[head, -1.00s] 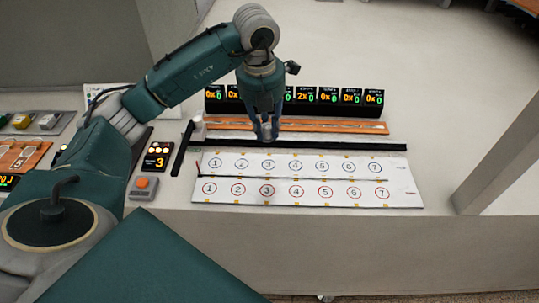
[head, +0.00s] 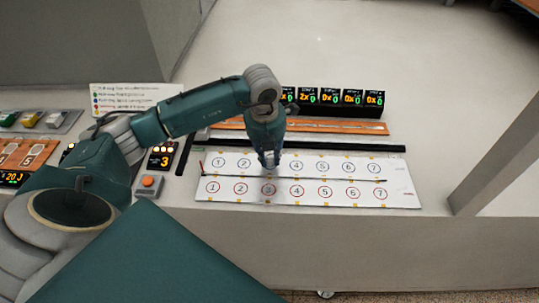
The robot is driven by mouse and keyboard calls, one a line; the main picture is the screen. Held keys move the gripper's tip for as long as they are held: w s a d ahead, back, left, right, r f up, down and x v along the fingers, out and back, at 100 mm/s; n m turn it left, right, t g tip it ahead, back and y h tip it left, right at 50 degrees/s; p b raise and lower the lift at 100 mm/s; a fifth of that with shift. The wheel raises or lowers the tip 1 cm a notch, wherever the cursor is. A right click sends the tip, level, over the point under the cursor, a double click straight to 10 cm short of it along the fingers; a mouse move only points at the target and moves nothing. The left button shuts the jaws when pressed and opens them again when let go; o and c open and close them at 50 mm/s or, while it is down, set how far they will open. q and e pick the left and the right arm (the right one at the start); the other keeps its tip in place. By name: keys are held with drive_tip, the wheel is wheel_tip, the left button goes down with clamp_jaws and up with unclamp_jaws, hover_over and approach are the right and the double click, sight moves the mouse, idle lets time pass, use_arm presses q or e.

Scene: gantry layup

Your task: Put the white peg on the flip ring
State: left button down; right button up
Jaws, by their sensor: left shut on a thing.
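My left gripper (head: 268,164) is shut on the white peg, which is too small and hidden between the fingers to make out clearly. The fingertips point down at the upper row of the white numbered board (head: 405,184), where circle 3 would be, and they hide that circle. I cannot tell whether the peg touches the board. The board has two rows of numbered circles. Circle 3 of the lower row (head: 268,190) looks darker than the others. I cannot tell which circle is the flip ring. My right gripper is not in view.
A black rail (head: 350,147) and an orange strip (head: 345,127) lie behind the board. Small counter displays (head: 352,98) stand behind them, partly hidden by my arm. An orange button box (head: 148,186) is left of the board. The bench behind and to the right is clear.

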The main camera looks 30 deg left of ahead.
use_arm(q)
drive_tip(key=shift+f, duration=0.2)
drive_tip(key=c, duration=1.5)
unclamp_jaws()
drive_tip(key=shift+r, duration=0.1)
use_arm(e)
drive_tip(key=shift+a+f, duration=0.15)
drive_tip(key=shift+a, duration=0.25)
use_arm(q)
drive_tip(key=shift+r, duration=0.25)
drive_tip(key=shift+r+b, duration=0.3)
drive_tip(key=shift+r, duration=0.1)
drive_tip(key=r+b, duration=0.1)
drive_tip(key=r, duration=0.2)
drive_tip(key=s+r+b, duration=0.1)
drive_tip(key=r, duration=0.3)
drive_tip(key=r+b, duration=0.1)
drive_tip(key=r, duration=0.3)
drive_tip(key=shift+s+d, duration=0.15)
drive_tip(key=shift+s, duration=0.2)
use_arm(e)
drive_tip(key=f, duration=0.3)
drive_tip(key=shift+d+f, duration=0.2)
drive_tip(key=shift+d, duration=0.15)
